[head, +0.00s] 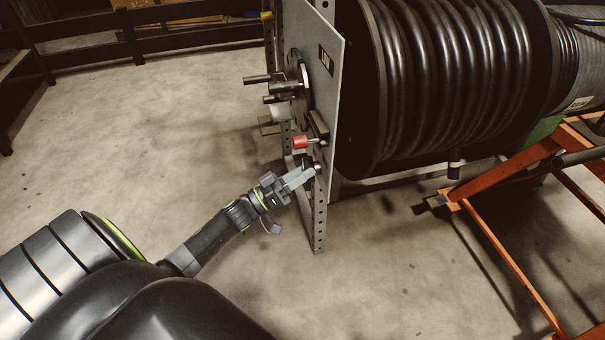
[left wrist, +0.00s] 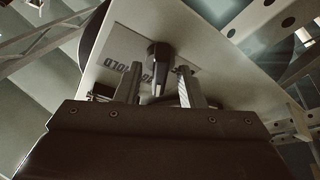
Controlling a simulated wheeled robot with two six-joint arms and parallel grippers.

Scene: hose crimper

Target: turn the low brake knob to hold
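The low brake knob (left wrist: 158,58) is black and sits on a pale plate in the left wrist view. A label (left wrist: 125,75) with dark lettering that reads HOLD, seen turned, is beside it. My left gripper (left wrist: 158,76) is open, with one finger on each side of the knob's lower part. A gap shows between the knob and each finger, so I see no grip. In the head view my left gripper (head: 308,175) reaches the lower part of the reel stand's panel, below a red-ended handle (head: 301,142). It mostly hides the knob there. My right gripper is not in view.
A large reel of black hose (head: 440,80) stands behind the grey panel (head: 325,75). A shaft with crank handles (head: 285,88) juts left above my gripper. A perforated post (head: 319,225) is close beside it. An orange frame (head: 500,250) is at right. Floor at left is clear.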

